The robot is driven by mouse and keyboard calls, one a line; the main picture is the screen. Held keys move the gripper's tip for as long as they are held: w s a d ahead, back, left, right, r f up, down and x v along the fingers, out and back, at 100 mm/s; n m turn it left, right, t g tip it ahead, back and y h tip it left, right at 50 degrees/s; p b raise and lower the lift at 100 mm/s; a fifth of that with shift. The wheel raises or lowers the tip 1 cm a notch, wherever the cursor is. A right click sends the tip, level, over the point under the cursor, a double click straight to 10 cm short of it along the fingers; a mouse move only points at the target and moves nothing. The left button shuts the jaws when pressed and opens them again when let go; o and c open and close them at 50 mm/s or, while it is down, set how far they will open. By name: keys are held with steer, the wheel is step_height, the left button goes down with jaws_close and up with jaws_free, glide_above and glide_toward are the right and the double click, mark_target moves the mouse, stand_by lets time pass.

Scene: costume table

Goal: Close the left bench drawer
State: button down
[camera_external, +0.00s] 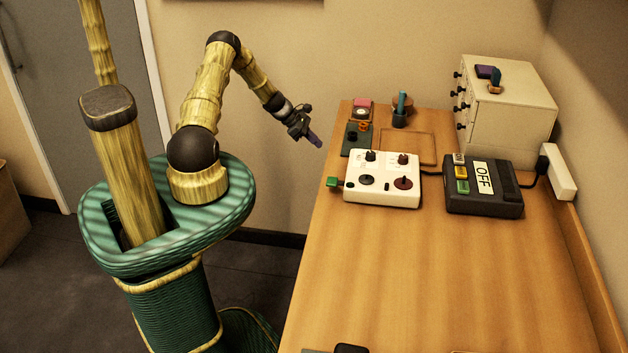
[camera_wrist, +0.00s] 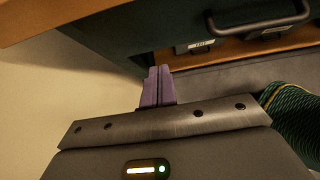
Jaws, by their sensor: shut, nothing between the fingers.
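My gripper (camera_external: 316,141) is in the air just off the left edge of the table, near its far end, in the external view. Its purple fingers (camera_wrist: 155,85) are together and empty in the wrist view. How far the drawer stands out is unclear. In the external view the tabletop hides the bench drawers.
On the wooden table (camera_external: 430,270) stand a white control box (camera_external: 383,190), a dark box marked OFF (camera_external: 483,200) and a cream cabinet with dark knobs (camera_external: 510,115). Small items sit at the far left corner. The tabletop's near middle is clear. A wall lies behind.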

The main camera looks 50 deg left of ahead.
steer(key=v, duration=0.6)
steer(key=shift+s+a+r+b, duration=0.25)
steer(key=shift+b, duration=0.2)
steer(key=shift+d, duration=0.15)
steer(key=s+d+r+m+g+y, duration=0.1)
steer(key=s+d+r+m+g, duration=0.15)
steer(key=d+r+m, duration=0.6)
steer(key=s+d+r+m+y+p, duration=0.1)
steer(key=s+d+r+m+y, duration=0.1)
steer(key=s+d+r+m, duration=0.4)
steer(key=s+d+r+m+g+y+p, duration=0.1)
steer(key=s+d+r+m+y, duration=0.2)
steer(key=s+d+r+m, duration=0.3)
steer(key=s+d+m, duration=0.4)
steer(key=d+m, duration=0.2)
steer(key=d, duration=0.1)
steer(key=shift+s+d+r, duration=0.15)
steer(key=shift+s+r, duration=0.2)
steer(key=shift+m, duration=0.25)
